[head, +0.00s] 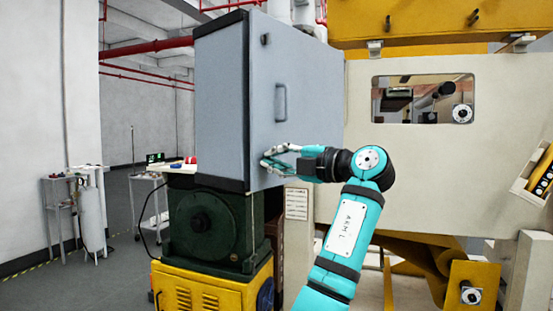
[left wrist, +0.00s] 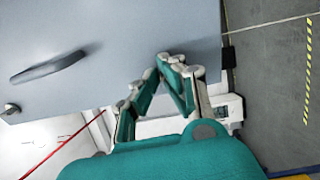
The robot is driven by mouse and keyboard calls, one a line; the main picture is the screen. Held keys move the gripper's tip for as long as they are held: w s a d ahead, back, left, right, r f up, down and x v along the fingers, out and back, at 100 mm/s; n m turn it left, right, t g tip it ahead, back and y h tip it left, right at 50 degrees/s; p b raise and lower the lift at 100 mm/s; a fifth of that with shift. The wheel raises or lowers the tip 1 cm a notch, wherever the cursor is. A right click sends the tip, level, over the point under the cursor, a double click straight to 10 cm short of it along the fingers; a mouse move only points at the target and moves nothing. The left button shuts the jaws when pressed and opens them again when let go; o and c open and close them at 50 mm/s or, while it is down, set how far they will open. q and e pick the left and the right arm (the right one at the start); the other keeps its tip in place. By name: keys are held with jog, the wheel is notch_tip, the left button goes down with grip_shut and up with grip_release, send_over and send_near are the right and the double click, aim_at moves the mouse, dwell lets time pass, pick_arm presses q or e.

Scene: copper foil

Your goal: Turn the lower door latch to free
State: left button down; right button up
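The grey cabinet door (head: 315,75) stands upright and looks closed. Its upper latch (head: 265,39) and pull handle (head: 281,102) are in plain view. In the left wrist view the handle (left wrist: 48,67) and a round latch (left wrist: 11,108) lie at the left. My left gripper (head: 268,158) is at the door's lower left part, below the handle. In the left wrist view the fingertips of my left gripper (left wrist: 163,65) come together against the door. The lower latch is hidden at the fingertips, and its angle cannot be read. My right gripper is out of view.
The cabinet sits above a dark green machine (head: 205,225) on a yellow base (head: 205,288). A cream machine panel with a window (head: 422,99) stands right of the door, behind my arm. Carts (head: 72,205) stand at the left. Grey floor (head: 120,260) lies open there.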

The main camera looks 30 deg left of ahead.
pick_arm(q)
jog(key=shift+w+a+f, duration=0.1)
jog(key=shift+w+f, duration=0.05)
jog(key=shift+f, duration=0.7)
jog(key=c, duration=1.3)
grip_release()
jog(key=shift+a, duration=0.3)
jog(key=shift+c, duration=0.2)
jog(key=shift+o, duration=1.3)
jog(key=shift+w, duration=0.2)
jog(key=s+d, duration=0.1)
jog(key=d, duration=1.1)
jog(key=shift+d+r, duration=0.15)
